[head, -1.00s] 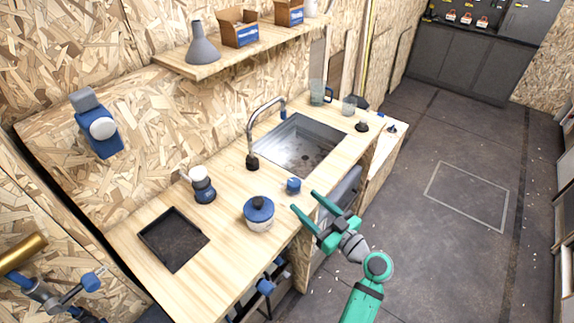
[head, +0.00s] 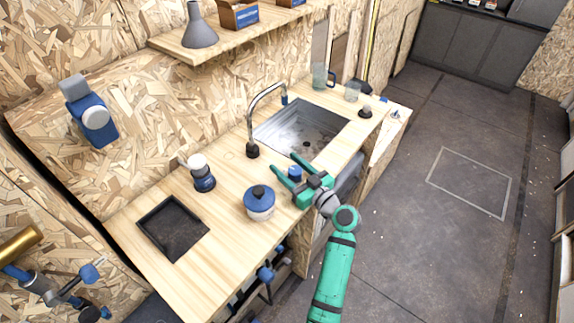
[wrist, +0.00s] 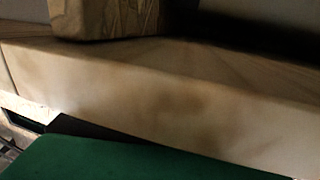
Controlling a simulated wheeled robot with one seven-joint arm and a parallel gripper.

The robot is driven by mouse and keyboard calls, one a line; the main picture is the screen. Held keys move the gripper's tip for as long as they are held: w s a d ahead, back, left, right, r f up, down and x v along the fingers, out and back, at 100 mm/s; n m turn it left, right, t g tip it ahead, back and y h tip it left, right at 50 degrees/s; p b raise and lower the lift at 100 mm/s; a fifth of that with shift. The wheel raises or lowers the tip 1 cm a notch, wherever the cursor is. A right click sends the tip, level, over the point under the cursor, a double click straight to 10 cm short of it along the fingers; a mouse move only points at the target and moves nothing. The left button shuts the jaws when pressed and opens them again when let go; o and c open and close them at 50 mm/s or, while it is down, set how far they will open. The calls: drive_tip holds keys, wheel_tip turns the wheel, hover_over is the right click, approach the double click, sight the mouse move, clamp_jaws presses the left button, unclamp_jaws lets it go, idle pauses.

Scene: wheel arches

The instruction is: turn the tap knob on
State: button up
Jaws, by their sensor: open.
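The tap (head: 264,110) has a curved grey spout with a dark base and stands behind the left end of the metal sink (head: 268,136). A small blue knob (head: 295,173) stands on the counter at the sink's front left corner. My green gripper (head: 283,162) is open in the head view, with its two fingers on either side of the knob as seen from above. I cannot tell whether they touch it or how high they are. In the wrist view a green part of my gripper (wrist: 130,160) fills the bottom, and the knob cannot be made out.
A blue-lidded pot (head: 260,205) stands close left of my gripper. A blue-and-white jar (head: 202,174) and a black tray (head: 155,211) are farther left. Glasses (head: 352,92) stand beyond the sink. A wooden edge (wrist: 160,95) is very close in the wrist view.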

drive_tip(key=shift+w+a, duration=0.15)
drive_tip(key=shift+w, duration=0.05)
drive_tip(key=c, duration=1)
drive_tip(key=shift+c, duration=0.2)
drive_tip(key=shift+m+t+h, duration=0.3)
drive_tip(key=shift+h, duration=0.1)
drive_tip(key=m+t+h, duration=0.2)
drive_tip(key=h, duration=0.1)
drive_tip(key=shift+w+d, duration=0.2)
drive_tip(key=shift+d, duration=0.2)
drive_tip(key=shift+w+d+m+t+h, duration=0.1)
drive_tip(key=shift+d+m+t+h, duration=0.15)
drive_tip(key=shift+m+h, duration=0.4)
drive_tip(key=shift+w+d+m+t+h, duration=0.1)
drive_tip(key=shift+m+t+h, duration=0.1)
drive_tip(key=shift+m+h, duration=0.4)
drive_tip(key=shift+d+m+t+h, duration=0.25)
drive_tip(key=shift+m+h, duration=0.1)
drive_tip(key=shift+h, duration=0.5)
drive_tip(key=o, duration=1)
